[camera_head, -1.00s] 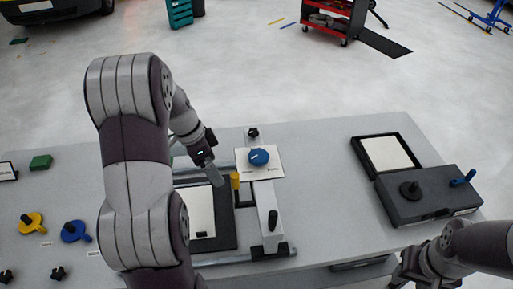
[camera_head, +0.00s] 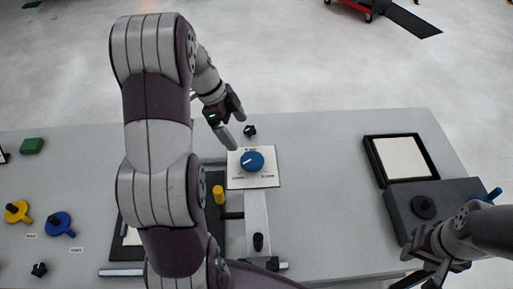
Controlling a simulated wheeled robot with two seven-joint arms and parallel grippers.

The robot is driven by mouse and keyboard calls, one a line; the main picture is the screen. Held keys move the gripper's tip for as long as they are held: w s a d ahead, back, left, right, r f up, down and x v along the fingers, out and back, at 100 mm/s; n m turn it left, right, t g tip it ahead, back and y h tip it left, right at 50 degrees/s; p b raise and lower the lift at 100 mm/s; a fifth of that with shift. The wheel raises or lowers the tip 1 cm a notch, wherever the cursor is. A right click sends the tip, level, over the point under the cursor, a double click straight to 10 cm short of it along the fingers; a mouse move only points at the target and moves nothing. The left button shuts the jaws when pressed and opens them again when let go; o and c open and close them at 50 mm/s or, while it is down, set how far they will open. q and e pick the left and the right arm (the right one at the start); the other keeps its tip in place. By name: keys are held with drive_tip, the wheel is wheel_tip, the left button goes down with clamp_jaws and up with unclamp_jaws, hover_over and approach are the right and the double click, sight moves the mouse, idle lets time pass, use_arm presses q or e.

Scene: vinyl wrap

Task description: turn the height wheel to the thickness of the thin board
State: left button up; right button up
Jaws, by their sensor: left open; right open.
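The blue height wheel (camera_head: 252,161) sits on a white plate with printed marks (camera_head: 259,180), with a pale pointer line on the wheel's left part. My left gripper (camera_head: 235,132) is open just behind and left of the wheel, its fingers pointing down toward it. I see no contact with the wheel. A pale board in a black frame (camera_head: 131,234) lies left of the wheel unit, mostly hidden behind my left arm. Another pale board (camera_head: 403,157) lies in a black tray at the right. My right gripper (camera_head: 432,271) is open at the lower right, beside the dark box.
A dark box (camera_head: 438,190) with a black knob and a blue handle stands at the right. A yellow post (camera_head: 218,195) and a black knob (camera_head: 250,130) stand near the wheel. Yellow (camera_head: 18,211) and blue (camera_head: 59,223) handled pieces lie at left. The table between wheel and tray is clear.

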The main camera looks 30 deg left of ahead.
use_arm(q)
drive_tip(key=b, duration=0.5)
hover_over(251, 158)
drive_tip(key=s+a, duration=0.2)
drive_tip(key=a, duration=0.1)
drive_tip(key=f, duration=0.6)
drive_tip(key=shift+w+d, duration=0.15)
drive_tip(key=shift+d, duration=0.1)
drive_tip(key=f, duration=0.1)
drive_tip(key=w+d+f+b, duration=0.1)
drive_tip(key=f+b, duration=0.1)
drive_tip(key=shift+w+d+f, duration=0.2)
drive_tip(key=shift+w+d, duration=0.15)
drive_tip(key=shift+w, duration=0.05)
drive_tip(key=shift+d+f, duration=0.15)
drive_tip(key=shift+f, duration=0.15)
drive_tip(key=shift+s+f, duration=0.15)
drive_tip(key=shift+s, duration=0.15)
use_arm(e)
wheel_tip(251, 158, down, 8)
drive_tip(key=s, duration=0.1)
drive_tip(key=shift+f, duration=0.2)
use_arm(q)
drive_tip(key=shift+w+f, duration=0.1)
drive_tip(key=shift+w, duration=0.05)
drive_tip(key=c, duration=0.3)
drive_tip(key=shift+b, duration=0.3)
drive_tip(key=c, duration=0.7)
use_arm(e)
drive_tip(key=shift+f, duration=0.1)
